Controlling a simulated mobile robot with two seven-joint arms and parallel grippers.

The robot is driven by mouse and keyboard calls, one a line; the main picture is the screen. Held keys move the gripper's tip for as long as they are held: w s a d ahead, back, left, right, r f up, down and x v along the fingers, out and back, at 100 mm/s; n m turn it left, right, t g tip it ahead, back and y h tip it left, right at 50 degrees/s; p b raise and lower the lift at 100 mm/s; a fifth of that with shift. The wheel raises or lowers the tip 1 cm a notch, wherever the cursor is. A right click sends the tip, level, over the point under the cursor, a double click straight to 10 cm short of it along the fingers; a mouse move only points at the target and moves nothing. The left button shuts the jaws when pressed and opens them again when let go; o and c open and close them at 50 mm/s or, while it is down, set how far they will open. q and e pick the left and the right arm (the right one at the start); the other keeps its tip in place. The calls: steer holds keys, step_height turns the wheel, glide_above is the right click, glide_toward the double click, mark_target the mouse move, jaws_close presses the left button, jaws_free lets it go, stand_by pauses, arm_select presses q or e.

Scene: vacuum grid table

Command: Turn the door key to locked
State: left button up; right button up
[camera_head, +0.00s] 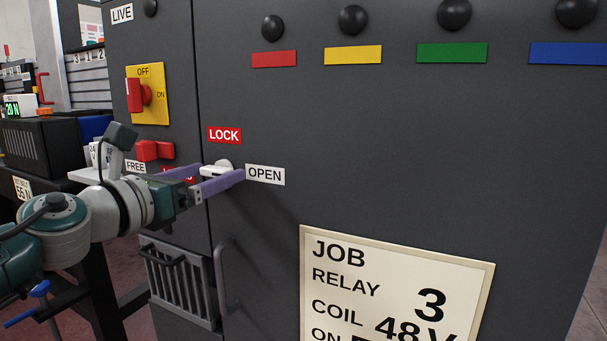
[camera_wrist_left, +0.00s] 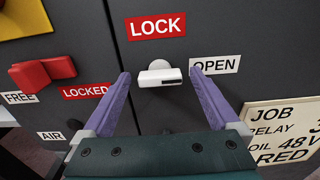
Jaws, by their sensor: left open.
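The door key is a white key (camera_head: 216,168) on the grey cabinet door, below the red LOCK label (camera_head: 224,135). In the left wrist view the key (camera_wrist_left: 160,75) lies roughly level, with its dark-marked end toward the white OPEN label (camera_wrist_left: 215,65). The OPEN label also shows in the head view (camera_head: 265,174). My left gripper (camera_wrist_left: 159,82) is open, with one purple finger on each side of the key and visible gaps between. In the head view the left gripper (camera_head: 222,178) partly covers the key. My right gripper is not in view.
A red handle (camera_wrist_left: 43,72) sits left of the key, above FREE and the red LOCKED label (camera_wrist_left: 85,91). A yellow OFF/ON switch plate (camera_head: 149,93) is higher up. A door pull (camera_head: 224,275) and a JOB card (camera_head: 398,290) are below. Coloured strips line the top.

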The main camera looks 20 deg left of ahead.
arm_select(q)
steer(key=c, duration=1.4)
steer(key=shift+n, duration=0.3)
steer(key=n+p, duration=0.1)
steer(key=n, duration=0.3)
steer(key=n+p, duration=0.1)
steer(key=n, duration=0.3)
steer(key=shift+n, duration=0.3)
steer(key=n+p, duration=0.1)
steer(key=n, duration=0.3)
steer(key=n+p, duration=0.1)
steer(key=n, duration=0.3)
steer(key=shift+n, duration=0.5)
